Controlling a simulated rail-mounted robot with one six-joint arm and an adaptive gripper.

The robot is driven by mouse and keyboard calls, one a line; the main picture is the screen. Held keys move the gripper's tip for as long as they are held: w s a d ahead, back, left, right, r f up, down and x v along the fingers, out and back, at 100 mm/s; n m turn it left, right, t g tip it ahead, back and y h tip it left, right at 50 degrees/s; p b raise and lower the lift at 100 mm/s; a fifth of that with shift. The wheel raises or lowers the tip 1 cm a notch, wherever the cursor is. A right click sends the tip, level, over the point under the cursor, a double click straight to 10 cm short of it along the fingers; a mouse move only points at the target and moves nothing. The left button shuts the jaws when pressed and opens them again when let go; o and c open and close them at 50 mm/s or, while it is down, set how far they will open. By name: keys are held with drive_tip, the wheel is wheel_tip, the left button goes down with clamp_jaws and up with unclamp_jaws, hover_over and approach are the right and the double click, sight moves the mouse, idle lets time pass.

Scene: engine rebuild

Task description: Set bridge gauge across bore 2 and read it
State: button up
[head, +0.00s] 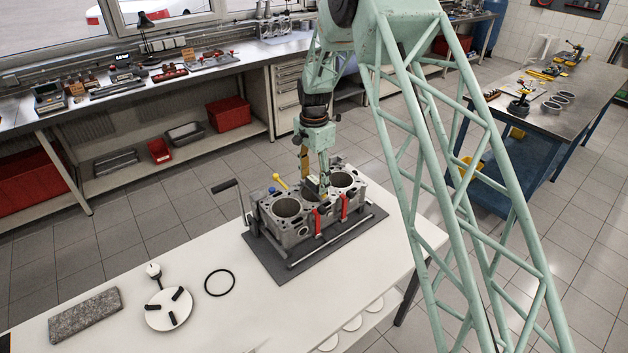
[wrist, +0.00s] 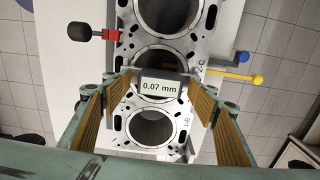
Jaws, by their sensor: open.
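The engine block (head: 268,232) stands on a dark mat on the white bench, with its bores facing up. In the wrist view, the bridge gauge (wrist: 161,87) lies on the block deck (wrist: 190,112), over the lower part of the middle bore (wrist: 158,58). Its display faces up and reads 0.07 mm. My gripper (wrist: 162,82) is open, with one finger on each side of the gauge and gaps visible between. In the head view, my gripper (head: 314,173) is low over the middle of the block and partly hides the gauge and middle bore.
A yellow-handled tool (head: 280,181) and a black crank handle (head: 225,186) stick out from the block. Red clamps (head: 344,206) stand at its front. A black ring (head: 219,282), a white disc (head: 168,309) and a grey slab (head: 85,317) lie on the bench at left.

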sight(314, 180)
drive_tip(key=shift+r, duration=0.15)
wheel_tip(314, 180, up, 12)
idle(0.8)
idle(0.4)
